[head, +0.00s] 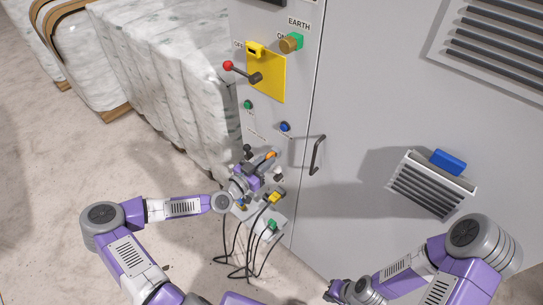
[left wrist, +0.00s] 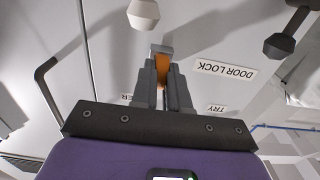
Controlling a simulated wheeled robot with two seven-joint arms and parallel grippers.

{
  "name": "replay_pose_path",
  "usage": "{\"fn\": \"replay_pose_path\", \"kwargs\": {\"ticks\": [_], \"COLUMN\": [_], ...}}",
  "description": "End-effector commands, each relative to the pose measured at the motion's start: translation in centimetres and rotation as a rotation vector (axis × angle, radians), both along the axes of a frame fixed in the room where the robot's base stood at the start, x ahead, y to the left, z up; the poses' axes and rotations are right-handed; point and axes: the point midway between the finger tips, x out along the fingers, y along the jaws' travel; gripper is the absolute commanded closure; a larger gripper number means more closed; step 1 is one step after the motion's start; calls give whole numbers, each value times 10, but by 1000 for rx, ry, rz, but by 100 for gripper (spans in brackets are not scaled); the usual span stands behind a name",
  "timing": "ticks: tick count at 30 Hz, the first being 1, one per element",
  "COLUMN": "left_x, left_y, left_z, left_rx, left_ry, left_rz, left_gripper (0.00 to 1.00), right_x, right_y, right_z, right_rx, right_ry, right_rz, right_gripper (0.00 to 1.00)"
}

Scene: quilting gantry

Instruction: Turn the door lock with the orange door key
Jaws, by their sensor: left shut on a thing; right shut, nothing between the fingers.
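My left gripper (head: 268,160) is shut on the orange door key (head: 271,155), close to the grey cabinet front. In the left wrist view the key (left wrist: 162,72) shows as an orange strip between the two grey fingers (left wrist: 163,80). A small grey metal piece (left wrist: 161,49) sits at the key's far end, near the "DOOR LOCK" label (left wrist: 224,70). I cannot tell whether the key is in the lock; the fingers hide most of that spot. My right gripper (head: 335,291) is shut and empty, low at the bottom of the head view, away from the panel.
A black door handle (head: 317,155) is right of the left gripper. A dark knob (left wrist: 280,45) and a white knob (left wrist: 143,14) stick out near the fingers. A yellow plate with a red-tipped lever (head: 240,72) is above. Cables (head: 243,250) hang below. Wrapped bales (head: 165,70) stand left.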

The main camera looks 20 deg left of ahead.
Motion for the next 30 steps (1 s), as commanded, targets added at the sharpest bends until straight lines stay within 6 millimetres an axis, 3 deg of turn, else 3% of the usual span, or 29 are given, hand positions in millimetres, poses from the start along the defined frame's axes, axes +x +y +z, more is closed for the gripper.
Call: {"fn": "replay_pose_path", "kwargs": {"ticks": [10, 22, 30], "left_x": [0, 0, 0], "left_y": [0, 0, 0], "left_z": [-1, 0, -2], "left_rx": [277, 316, 512], "left_ry": [-113, -132, -213], "left_rz": [-2, -1, -1], "left_gripper": [100, 100, 100], "right_x": [0, 0, 0], "right_y": [0, 0, 0], "right_z": [-14, -15, -32], "right_rx": [0, 0, 0], "right_ry": [0, 0, 0], "right_rz": [0, 0, 0], "right_gripper": [100, 100, 100]}}
